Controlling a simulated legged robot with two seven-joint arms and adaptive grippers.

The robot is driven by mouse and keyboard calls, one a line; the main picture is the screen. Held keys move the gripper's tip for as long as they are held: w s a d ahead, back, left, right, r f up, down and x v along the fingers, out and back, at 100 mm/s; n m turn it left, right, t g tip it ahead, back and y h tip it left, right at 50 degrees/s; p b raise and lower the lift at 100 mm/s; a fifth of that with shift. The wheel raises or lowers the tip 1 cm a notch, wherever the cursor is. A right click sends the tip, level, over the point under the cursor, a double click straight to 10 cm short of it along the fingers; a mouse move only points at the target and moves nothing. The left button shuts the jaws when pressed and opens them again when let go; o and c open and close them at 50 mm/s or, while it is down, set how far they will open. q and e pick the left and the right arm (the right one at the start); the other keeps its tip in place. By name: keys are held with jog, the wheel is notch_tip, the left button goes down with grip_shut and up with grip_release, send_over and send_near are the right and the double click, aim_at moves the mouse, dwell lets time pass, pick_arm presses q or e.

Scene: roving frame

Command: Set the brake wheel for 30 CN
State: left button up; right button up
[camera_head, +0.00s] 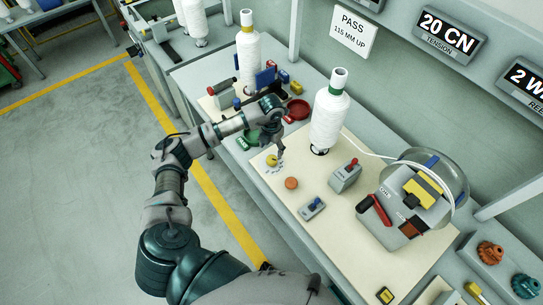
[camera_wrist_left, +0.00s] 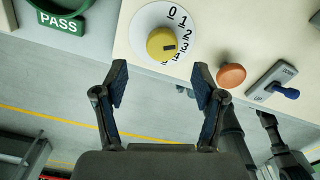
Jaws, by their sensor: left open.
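The brake wheel is a yellow knob (camera_wrist_left: 162,44) on a white numbered dial (camera_wrist_left: 145,18) in the left wrist view. Its dark mark faces the number side, roughly toward the 3; the exact setting is hard to read. The knob also shows small in the head view (camera_head: 271,160). My left gripper (camera_wrist_left: 160,82) is open and empty, its two fingers apart on the near side of the knob and not around it. In the head view my left gripper (camera_head: 280,149) hangs just above the dial. A sign (camera_head: 447,36) reads 20 CN, tension. My right gripper does not show.
An orange button (camera_head: 291,183), a grey blue-levered switch (camera_head: 312,208) and a red-levered box (camera_head: 346,175) are right of the dial. A white yarn cone (camera_head: 329,115) stands behind. A green PASS tray (camera_head: 247,140) is left. A larger machine (camera_head: 400,215) stands farther right.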

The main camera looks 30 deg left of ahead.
aim_at(272, 158)
pick_arm(q)
notch_tip(272, 158, down, 7)
jog(key=shift+d+r, duration=0.1)
jog(key=c, duration=1.1)
